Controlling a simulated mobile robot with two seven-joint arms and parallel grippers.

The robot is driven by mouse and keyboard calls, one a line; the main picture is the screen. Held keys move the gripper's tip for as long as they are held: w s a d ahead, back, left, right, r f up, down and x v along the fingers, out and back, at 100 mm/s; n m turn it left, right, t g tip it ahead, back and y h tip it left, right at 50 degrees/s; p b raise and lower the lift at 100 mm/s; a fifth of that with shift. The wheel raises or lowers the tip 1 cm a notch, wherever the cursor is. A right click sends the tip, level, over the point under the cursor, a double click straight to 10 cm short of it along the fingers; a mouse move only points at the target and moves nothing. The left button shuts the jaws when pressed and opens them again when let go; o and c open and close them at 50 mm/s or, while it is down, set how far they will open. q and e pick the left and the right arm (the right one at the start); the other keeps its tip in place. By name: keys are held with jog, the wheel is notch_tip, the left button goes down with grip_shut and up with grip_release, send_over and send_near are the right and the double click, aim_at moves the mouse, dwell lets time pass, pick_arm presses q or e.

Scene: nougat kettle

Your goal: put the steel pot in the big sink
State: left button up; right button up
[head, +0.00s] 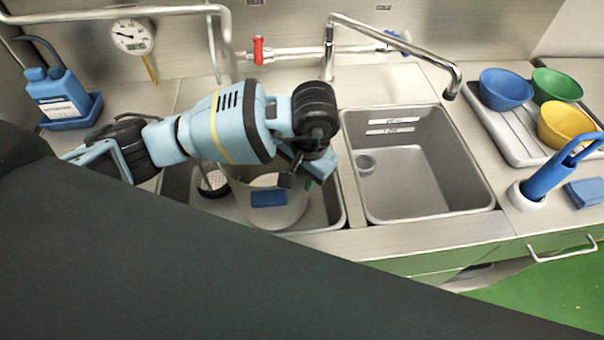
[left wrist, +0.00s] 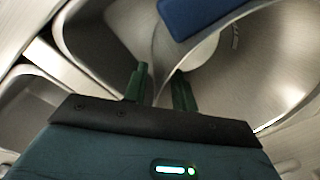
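The steel pot (head: 272,217) is at the left sink basin (head: 335,207), partly hidden by my left arm. Whether it rests on the basin floor is unclear. A blue rectangular patch (head: 268,198) shows at the pot. My left gripper (head: 304,180) is over the pot's right side. In the left wrist view its two dark green fingers (left wrist: 161,88) are spaced apart, with the pot's curved steel edge (left wrist: 170,62) running near and between them. I see no firm contact. The right basin (head: 420,165) is empty. My right gripper is not in view.
A tap (head: 440,72) reaches over the right basin from the back. A rack (head: 495,125) with blue, green and yellow bowls stands at the right, near a blue-handled brush (head: 550,175). Blue bottles (head: 58,97) stand at the left. A strainer (head: 212,182) shows in the left basin.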

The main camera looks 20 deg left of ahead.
pick_arm(q)
notch_tip(320, 180, up, 12)
jog(key=d, duration=0.1)
jog(key=shift+s+d, duration=0.25)
jog(key=shift+s, duration=0.05)
